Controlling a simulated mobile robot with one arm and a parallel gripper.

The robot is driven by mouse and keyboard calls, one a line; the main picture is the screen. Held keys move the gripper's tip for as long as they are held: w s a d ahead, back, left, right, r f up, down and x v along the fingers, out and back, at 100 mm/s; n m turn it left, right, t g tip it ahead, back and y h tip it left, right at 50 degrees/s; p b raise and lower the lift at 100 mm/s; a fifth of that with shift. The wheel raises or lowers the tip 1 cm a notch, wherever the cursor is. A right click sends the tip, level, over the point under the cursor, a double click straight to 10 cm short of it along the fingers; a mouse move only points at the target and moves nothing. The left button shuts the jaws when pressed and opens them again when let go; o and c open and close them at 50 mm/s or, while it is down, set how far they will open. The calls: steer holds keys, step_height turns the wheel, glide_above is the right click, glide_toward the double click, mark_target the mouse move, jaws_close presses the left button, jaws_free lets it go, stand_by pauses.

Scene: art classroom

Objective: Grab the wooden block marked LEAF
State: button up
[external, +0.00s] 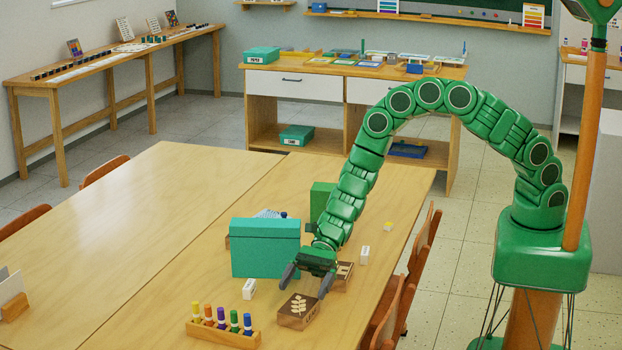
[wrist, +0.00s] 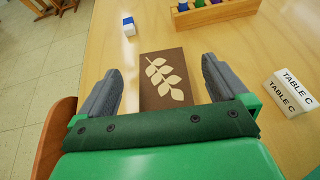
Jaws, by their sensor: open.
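The LEAF block (external: 298,311) is a dark brown wooden block with a pale leaf sprig on its top. It lies on the wooden table, just in front of my gripper (external: 307,284) in the external view. In the wrist view the block (wrist: 164,82) lies between and partly beyond my two grey fingers. My gripper (wrist: 161,68) is open, with a gap visible on each side of the block. The near end of the block is hidden by the gripper's green body. Any lettering on its side is too small to read.
A rack of coloured pegs (external: 222,333) stands left of the block. A white TABLE C sign (wrist: 288,92) is close on the right in the wrist view. Another brown block (external: 343,277) and a teal box (external: 265,248) are behind my gripper. A chair (external: 385,315) stands at the table edge.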

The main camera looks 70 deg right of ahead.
mark_target(305, 298)
steer(key=shift+f, duration=2.1)
steer(key=shift+x, duration=1.45)
steer(key=shift+r, duration=0.1)
steer(key=shift+c, duration=0.5)
steer(key=c, duration=1)
steer(key=shift+r, duration=0.15)
